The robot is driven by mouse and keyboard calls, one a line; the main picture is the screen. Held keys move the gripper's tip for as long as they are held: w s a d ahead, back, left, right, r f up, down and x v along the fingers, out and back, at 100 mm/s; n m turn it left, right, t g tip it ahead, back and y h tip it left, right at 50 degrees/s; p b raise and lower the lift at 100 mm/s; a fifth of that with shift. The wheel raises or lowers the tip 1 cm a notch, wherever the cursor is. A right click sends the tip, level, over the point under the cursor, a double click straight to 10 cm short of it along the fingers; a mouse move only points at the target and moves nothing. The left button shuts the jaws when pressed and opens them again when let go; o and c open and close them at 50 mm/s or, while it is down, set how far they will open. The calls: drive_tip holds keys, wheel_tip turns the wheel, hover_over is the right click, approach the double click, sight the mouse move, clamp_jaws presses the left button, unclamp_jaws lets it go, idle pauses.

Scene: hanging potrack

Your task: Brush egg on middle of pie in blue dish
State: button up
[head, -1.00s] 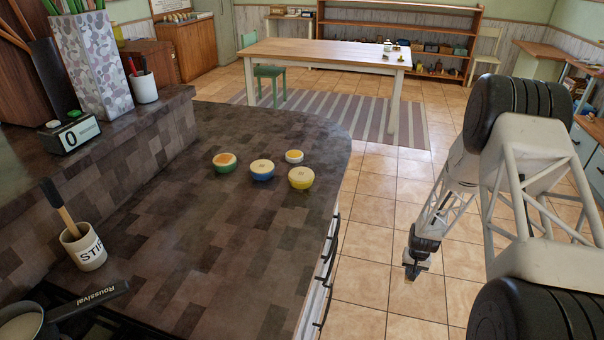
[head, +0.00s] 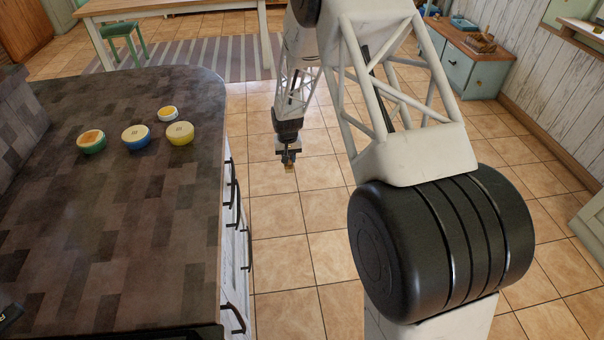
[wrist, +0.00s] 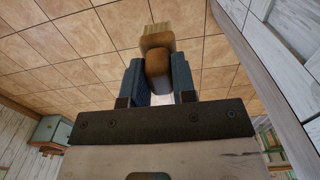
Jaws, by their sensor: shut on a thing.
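The blue dish (head: 136,138) with a pale pie in it stands on the dark counter, between a green dish (head: 91,143) with an orange-topped filling and a yellow dish (head: 179,135) with a pale pie. A small bowl with yellow content, seemingly the egg (head: 168,114), sits just behind them. My gripper (head: 289,158) is off the counter's right side, over the tiled floor and apart from the dishes. In the wrist view my gripper (wrist: 157,78) is shut on a brush (wrist: 157,42) with a brown body and pale bristles. No dish shows in that view.
The counter (head: 110,250) is bare in front of the dishes. Its right edge has cabinet fronts with dark handles (head: 236,318). A wooden table (head: 160,6) and green stool (head: 121,30) stand at the back. Tiled floor (head: 290,270) lies open right of the counter.

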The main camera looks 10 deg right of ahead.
drive_tip(key=s+a+r, duration=0.1)
drive_tip(key=a+r, duration=0.7)
drive_tip(key=r, duration=0.4)
drive_tip(key=s+a+r, duration=0.2)
drive_tip(key=a+r, duration=0.6)
drive_tip(key=r, duration=0.5)
drive_tip(key=a+r+n, duration=0.1)
drive_tip(key=a+r, duration=0.1)
drive_tip(key=a, duration=0.3)
drive_tip(key=s+a+r+n, duration=0.1)
drive_tip(key=a+r, duration=0.1)
drive_tip(key=a, duration=0.3)
drive_tip(key=a+r+n, duration=0.2)
drive_tip(key=a, duration=0.3)
drive_tip(key=shift+s, duration=0.2)
drive_tip(key=s+a+r+n, duration=0.2)
drive_tip(key=a+r, duration=0.1)
drive_tip(key=a, duration=0.4)
drive_tip(key=s+a+r+n, duration=0.3)
drive_tip(key=a, duration=0.5)
drive_tip(key=shift+a, duration=0.2)
drive_tip(key=shift+f, duration=0.2)
